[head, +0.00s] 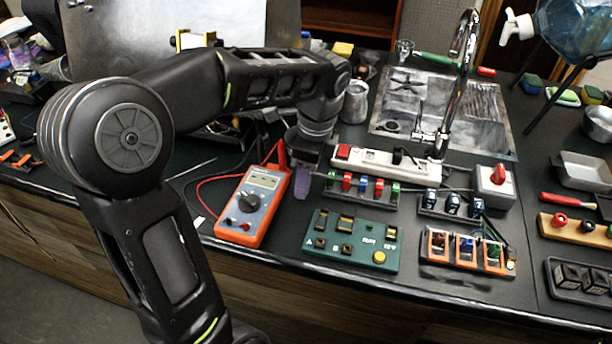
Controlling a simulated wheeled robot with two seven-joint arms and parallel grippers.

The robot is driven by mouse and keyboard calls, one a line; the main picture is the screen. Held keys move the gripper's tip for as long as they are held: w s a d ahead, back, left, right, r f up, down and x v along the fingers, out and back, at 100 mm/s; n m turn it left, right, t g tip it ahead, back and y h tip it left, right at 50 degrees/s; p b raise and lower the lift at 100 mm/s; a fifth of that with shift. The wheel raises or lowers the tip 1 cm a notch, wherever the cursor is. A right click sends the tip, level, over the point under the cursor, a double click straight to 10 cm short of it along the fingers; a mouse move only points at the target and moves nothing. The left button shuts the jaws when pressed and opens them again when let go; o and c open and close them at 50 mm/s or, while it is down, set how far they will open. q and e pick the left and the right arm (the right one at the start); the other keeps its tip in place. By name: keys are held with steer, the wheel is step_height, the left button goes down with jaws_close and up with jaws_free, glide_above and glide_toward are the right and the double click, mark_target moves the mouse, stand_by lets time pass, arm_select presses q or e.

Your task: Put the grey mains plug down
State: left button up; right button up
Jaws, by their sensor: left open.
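My left arm reaches in from the left and bends down over the bench. My left gripper (303,165) points down just left of the white power strip (375,160), behind the multimeter. It is open, but its fingertips are small and partly hidden. I cannot make out the grey mains plug for certain; it may be hidden by the gripper. A small dark piece (399,156) sits on the power strip, which has a red switch at its left end. My right gripper is not in view.
The orange multimeter (253,205) with red leads lies close in front of the gripper. A rack of coloured parts (362,188), a green board (352,240) and a red-knob switch box (496,186) stand nearby. A sink with a tall tap (461,75) is behind.

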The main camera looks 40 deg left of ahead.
arm_select(q)
step_height(320, 180, up, 12)
steer(key=d+p, duration=0.1)
steer(key=p, duration=0.5)
steer(key=shift+w+d+f, duration=0.15)
steer(key=shift+w+d, duration=0.05)
